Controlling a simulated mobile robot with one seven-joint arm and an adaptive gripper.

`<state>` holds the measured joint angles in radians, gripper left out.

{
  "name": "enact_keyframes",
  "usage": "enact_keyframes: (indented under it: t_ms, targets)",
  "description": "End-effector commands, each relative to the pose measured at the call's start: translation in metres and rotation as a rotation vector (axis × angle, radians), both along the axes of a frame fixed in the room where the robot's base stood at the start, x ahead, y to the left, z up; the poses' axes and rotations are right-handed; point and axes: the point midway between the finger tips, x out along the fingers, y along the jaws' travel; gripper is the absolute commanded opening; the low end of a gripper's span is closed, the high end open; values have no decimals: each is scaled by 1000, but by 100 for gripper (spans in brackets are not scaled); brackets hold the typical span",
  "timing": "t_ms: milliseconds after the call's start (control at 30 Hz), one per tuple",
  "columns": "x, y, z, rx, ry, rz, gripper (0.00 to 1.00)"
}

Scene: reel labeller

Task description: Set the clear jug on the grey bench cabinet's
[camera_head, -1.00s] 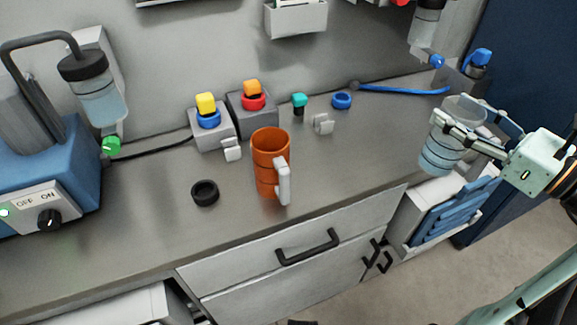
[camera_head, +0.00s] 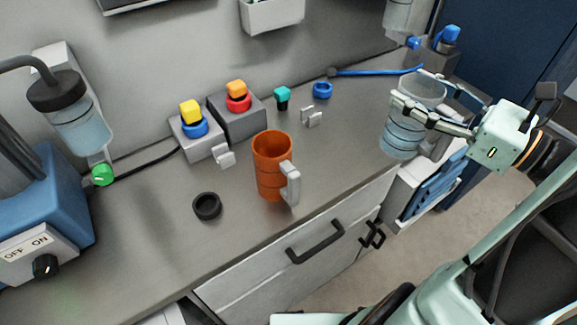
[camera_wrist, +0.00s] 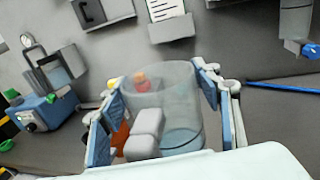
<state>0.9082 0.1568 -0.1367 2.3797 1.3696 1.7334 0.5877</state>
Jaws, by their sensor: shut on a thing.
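The clear jug (camera_head: 402,139) is a see-through cup with dark bands, held upright at the right end of the bench in the head view. My gripper (camera_head: 432,108) is shut on it, with fingers on both sides of its wall. In the wrist view the jug (camera_wrist: 182,100) stands between the two finger pads, with a pale block-like handle in front. The grey bench cabinet (camera_head: 330,185) has a grey top and light drawer fronts. I cannot tell whether the jug's base touches the top or hangs beyond its front edge.
An orange mug (camera_head: 270,170) stands mid-bench, with a black ring (camera_head: 207,206) to its left. Grey button boxes (camera_head: 238,120), a teal-topped piece (camera_head: 282,96), a blue ring (camera_head: 322,90) and a blue strip (camera_head: 375,72) lie behind. Bare top lies between mug and jug.

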Motion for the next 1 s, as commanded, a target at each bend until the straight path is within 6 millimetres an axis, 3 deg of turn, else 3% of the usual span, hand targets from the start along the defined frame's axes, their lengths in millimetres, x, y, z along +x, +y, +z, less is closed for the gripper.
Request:
enact_keyframes:
  t_ms: [233,367,700,900,1000]
  targets:
    - [-5,1,4,-1,-1,1,11]
    - [3,8,-1,0,0,6,11]
    - [68,55,-39,1,1,9,11]
    - [93,70,-75,4,4,4,11]
    - [100,75,-83,2,1,4,11]
